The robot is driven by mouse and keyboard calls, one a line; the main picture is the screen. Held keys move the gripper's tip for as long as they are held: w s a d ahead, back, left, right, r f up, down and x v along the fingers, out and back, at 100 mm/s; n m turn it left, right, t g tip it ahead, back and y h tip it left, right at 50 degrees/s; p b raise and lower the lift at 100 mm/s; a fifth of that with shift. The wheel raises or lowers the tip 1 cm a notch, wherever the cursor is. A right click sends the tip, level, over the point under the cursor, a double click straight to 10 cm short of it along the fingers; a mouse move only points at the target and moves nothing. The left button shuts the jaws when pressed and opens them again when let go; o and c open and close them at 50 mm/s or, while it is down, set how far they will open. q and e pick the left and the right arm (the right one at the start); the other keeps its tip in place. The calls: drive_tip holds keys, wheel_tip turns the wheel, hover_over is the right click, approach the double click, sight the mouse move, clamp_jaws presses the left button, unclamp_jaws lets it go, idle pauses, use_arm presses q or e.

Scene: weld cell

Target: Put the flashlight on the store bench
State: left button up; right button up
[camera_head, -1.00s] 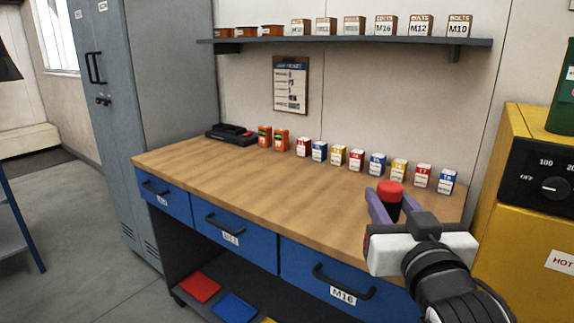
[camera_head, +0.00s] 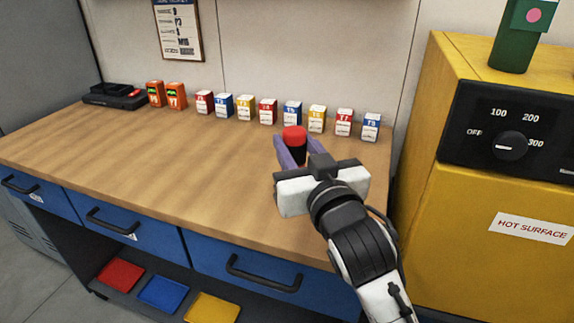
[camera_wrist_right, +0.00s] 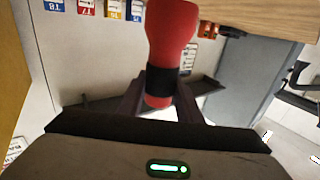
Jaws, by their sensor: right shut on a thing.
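My right gripper (camera_head: 291,155) is shut on the red and black flashlight (camera_head: 294,139). In the head view it is over the right part of the wooden-topped bench (camera_head: 140,168), in front of the row of small boxes. In the right wrist view the flashlight (camera_wrist_right: 171,40) stands between the two fingers (camera_wrist_right: 160,100), its black band at the grip. The gripper hides the flashlight's lower part in the head view, and I cannot tell its exact height above the top. My left gripper is out of view.
Several small coloured boxes (camera_head: 268,111) line the bench's back. Two orange items (camera_head: 176,96) and a black device (camera_head: 115,97) are at the back left. A yellow oven (camera_head: 470,205) marked hot surface stands on the right. The bench's middle and front left are clear.

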wheel_tip(320, 180, down, 5)
drive_tip(key=shift+r+b, duration=0.2)
drive_tip(key=shift+b, duration=0.15)
drive_tip(key=shift+f, duration=0.15)
drive_tip(key=o, duration=1.2)
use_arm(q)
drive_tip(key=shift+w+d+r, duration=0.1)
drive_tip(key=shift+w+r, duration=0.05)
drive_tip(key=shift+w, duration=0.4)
